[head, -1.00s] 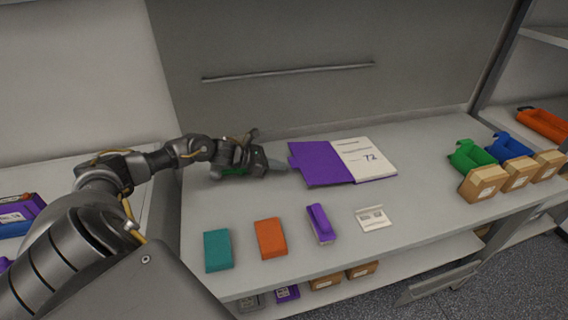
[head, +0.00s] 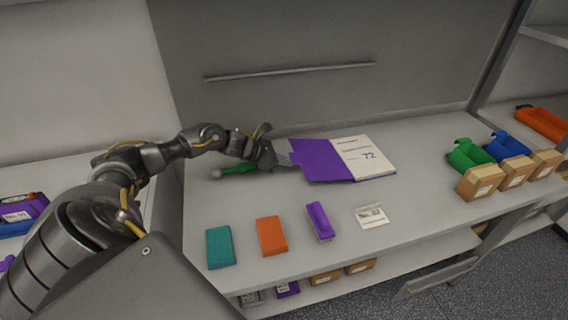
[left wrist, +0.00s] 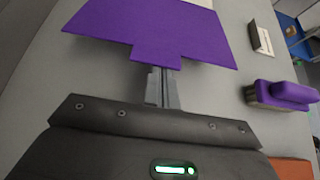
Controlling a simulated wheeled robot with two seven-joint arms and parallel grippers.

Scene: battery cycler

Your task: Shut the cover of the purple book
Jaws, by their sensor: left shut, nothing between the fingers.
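The purple book lies open on the table, its purple cover (head: 320,161) spread to the left and its white page (head: 364,156), marked 72, on the right. The cover also shows in the left wrist view (left wrist: 150,28), with a tab on its near edge. My left gripper (head: 288,160) is shut and empty at the cover's left edge. In the left wrist view its fingertips (left wrist: 162,72) are at the tab, partly hidden under it. I cannot tell whether they touch. My right gripper is not in view.
A green-handled object (head: 238,169) lies behind my left arm. Teal (head: 220,247) and orange (head: 271,236) blocks, a purple stapler-like object (head: 320,222) and a white card (head: 371,216) lie in front. Green (head: 470,155) and blue (head: 503,147) bins stand right, by cardboard boxes (head: 481,183).

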